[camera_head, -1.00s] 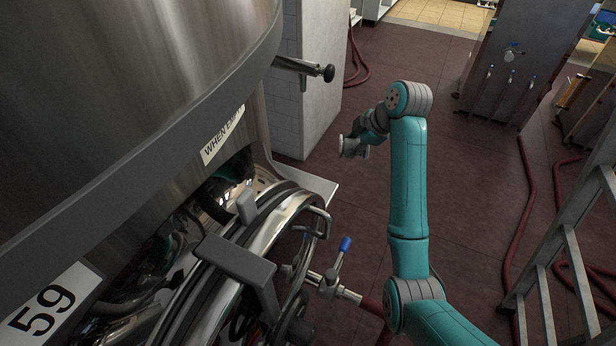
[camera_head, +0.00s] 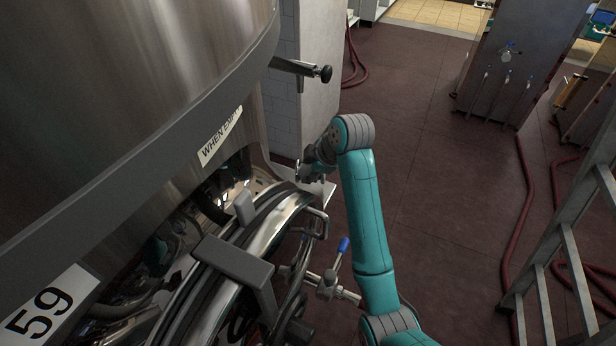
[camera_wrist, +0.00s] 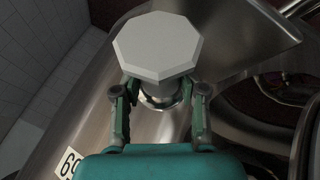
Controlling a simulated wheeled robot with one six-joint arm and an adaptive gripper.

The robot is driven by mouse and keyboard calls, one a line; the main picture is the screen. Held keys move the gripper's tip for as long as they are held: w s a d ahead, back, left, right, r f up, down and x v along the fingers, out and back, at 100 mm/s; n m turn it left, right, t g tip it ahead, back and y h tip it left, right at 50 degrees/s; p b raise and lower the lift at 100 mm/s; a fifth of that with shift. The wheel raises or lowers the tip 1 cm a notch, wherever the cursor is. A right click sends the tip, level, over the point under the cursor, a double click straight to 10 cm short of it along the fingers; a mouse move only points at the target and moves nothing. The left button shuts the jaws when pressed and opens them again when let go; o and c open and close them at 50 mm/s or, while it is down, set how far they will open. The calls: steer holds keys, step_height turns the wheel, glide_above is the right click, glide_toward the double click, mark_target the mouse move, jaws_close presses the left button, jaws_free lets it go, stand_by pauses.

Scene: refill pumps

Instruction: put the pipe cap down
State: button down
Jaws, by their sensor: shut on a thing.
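The pipe cap (camera_wrist: 158,45) shows in the wrist view as a pale grey eight-sided top with a shiny metal part under it. My gripper (camera_wrist: 160,90) is shut on it, one finger on each side. In the head view my gripper (camera_head: 304,172) is beside the big steel tank, over or close to a small flat grey ledge (camera_head: 322,192). The cap is too small there to make out well. I cannot tell whether it touches the ledge.
The steel tank (camera_head: 130,90) fills the left, with a round hatch (camera_head: 270,225) and a blue-handled valve (camera_head: 343,245) below. A tap (camera_head: 300,68) juts out above. A ladder (camera_head: 575,240) and red hoses (camera_head: 525,210) are at right. The middle floor is clear.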

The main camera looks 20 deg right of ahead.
steer(key=shift+a+f, duration=0.15)
steer(key=shift+f, duration=1.2)
steer(key=c, duration=0.6)
jaws_free()
steer(key=shift+f, duration=0.15)
steer(key=shift+c, duration=0.2)
